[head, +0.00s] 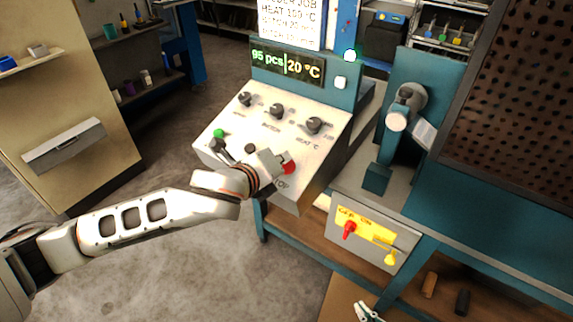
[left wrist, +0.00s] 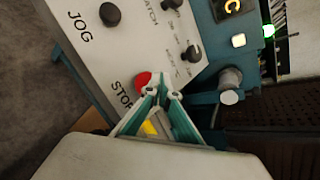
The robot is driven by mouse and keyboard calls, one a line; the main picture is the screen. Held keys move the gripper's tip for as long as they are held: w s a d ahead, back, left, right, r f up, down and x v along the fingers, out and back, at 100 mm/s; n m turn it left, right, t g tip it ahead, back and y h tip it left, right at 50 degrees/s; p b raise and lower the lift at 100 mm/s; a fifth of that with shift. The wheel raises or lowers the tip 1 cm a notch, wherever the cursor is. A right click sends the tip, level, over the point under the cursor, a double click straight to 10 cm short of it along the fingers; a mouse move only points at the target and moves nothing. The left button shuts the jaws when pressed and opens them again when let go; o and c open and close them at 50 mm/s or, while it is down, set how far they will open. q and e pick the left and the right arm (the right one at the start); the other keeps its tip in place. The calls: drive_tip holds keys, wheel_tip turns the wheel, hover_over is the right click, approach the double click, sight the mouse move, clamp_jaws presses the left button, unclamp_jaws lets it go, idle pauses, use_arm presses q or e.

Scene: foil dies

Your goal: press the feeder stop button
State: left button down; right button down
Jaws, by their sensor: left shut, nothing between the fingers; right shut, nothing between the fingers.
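The red stop button (head: 289,168) sits on the sloped white control panel (head: 318,162), near its lower right corner, beside a partly hidden STOP label. My left gripper (head: 272,163) is over the panel just left of the button in the head view. In the left wrist view the red button (left wrist: 143,79) shows right beside the fingertips (left wrist: 160,88), partly covered by them. The fingers are shut and empty. I cannot tell whether they touch the button. My right gripper (head: 368,312) shows only in part at the bottom edge of the head view, shut.
A black JOG button (left wrist: 110,14) sits on the same panel. A yellow switch plate (head: 368,232) is below right. Floor to the left is clear.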

use_arm(q)
drive_tip(key=shift+w+f, duration=0.1)
drive_tip(key=shift+f, duration=0.15)
drive_tip(key=shift+d+f+p, duration=0.1)
drive_tip(key=shift+p, duration=0.2)
drive_tip(key=shift+w+d+f, duration=0.1)
drive_tip(key=shift+f, duration=0.55)
idle(0.6)
idle(0.4)
drive_tip(key=shift+s+a+r+p, duration=0.1)
drive_tip(key=shift+s+r+p, duration=0.05)
drive_tip(key=shift+r+p, duration=0.4)
drive_tip(key=shift+s+a+r+p, duration=0.1)
drive_tip(key=shift+r+p, duration=0.35)
drive_tip(key=shift+p, duration=0.2)
